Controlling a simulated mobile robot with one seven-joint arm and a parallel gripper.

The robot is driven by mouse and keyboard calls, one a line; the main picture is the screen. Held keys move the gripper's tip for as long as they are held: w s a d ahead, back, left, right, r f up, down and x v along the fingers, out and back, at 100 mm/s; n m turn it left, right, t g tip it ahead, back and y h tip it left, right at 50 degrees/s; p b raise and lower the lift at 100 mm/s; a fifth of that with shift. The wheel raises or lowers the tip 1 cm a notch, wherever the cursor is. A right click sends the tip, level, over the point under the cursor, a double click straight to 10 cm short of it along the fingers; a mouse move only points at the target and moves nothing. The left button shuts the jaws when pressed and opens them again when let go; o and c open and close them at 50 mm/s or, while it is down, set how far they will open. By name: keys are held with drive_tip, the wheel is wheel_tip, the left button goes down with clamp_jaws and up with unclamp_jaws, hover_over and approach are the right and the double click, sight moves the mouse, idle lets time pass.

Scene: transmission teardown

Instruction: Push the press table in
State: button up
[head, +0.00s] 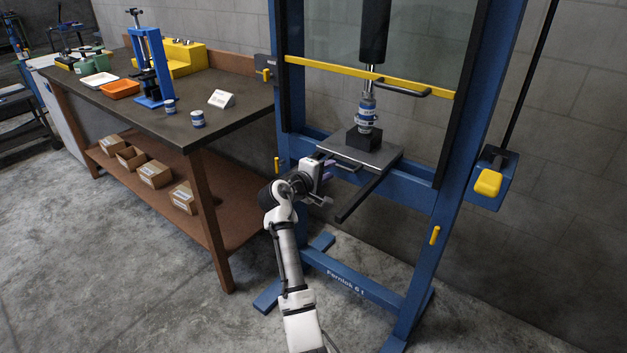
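The press table (383,156) is a dark grey flat plate between the posts of the blue press frame (453,165). A dark rail (358,200) sticks out toward the front below it. A dark handle (338,164) shows at the plate's front left edge. A black block on the plate holds a blue and silver part (365,115) upright under the press ram (374,35). My gripper (327,172) is at the table's front left, by the handle. Whether it touches the handle, and whether its fingers are open or shut, is too small to tell.
A yellow-edged clear guard (378,77) with a handle is raised above the table. A workbench (190,128) with trays, cans and a blue stand is on the left. Open concrete floor lies in front.

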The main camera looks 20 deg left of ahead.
drive_tip(key=v, duration=0.7)
drive_tip(key=shift+b, duration=0.45)
drive_tip(key=shift+s, duration=0.15)
